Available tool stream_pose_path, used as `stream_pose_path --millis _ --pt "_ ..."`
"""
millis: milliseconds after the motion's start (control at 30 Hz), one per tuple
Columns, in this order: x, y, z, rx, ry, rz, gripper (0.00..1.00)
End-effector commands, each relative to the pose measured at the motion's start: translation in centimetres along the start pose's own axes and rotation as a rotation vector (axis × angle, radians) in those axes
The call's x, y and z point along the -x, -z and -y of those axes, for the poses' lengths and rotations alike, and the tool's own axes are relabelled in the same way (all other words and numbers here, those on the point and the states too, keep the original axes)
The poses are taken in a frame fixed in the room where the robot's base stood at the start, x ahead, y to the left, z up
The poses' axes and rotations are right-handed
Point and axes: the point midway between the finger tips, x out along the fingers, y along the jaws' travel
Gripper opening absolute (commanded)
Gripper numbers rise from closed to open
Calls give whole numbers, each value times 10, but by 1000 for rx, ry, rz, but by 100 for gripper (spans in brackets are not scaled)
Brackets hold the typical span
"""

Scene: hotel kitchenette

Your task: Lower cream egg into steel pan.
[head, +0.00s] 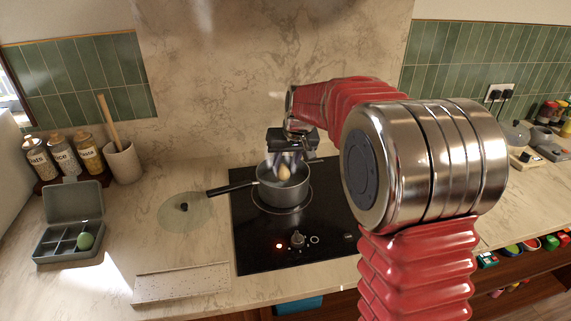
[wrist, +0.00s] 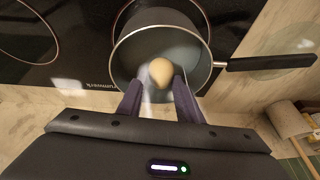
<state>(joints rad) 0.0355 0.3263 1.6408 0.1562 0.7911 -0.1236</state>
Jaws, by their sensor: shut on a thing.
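The cream egg (wrist: 161,72) is between the two fingertips of my gripper (wrist: 157,90), which is shut on it. In the wrist view the egg shows over the opening of the steel pan (wrist: 118,65). In the head view the egg (head: 284,172) appears at the pan's mouth, below my gripper (head: 285,163). The steel pan (head: 283,198) stands upright on the black hob, its dark handle (head: 232,188) pointing left. I cannot tell exactly how deep the egg is relative to the rim.
A glass lid (head: 186,211) lies left of the black hob (head: 258,255). A grey-green box (head: 70,252) with a green egg (head: 86,240) stands open further left. A speckled board (head: 181,285) lies in front. Jars (head: 88,155) and a utensil pot (head: 122,165) stand at the back left.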

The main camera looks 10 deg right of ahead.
Motion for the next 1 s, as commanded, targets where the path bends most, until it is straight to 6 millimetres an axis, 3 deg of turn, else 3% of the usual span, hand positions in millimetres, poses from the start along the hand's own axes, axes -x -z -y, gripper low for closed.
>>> stream_pose_path --millis 1000 --pt "-10 -4 -1 0 0 1 24"
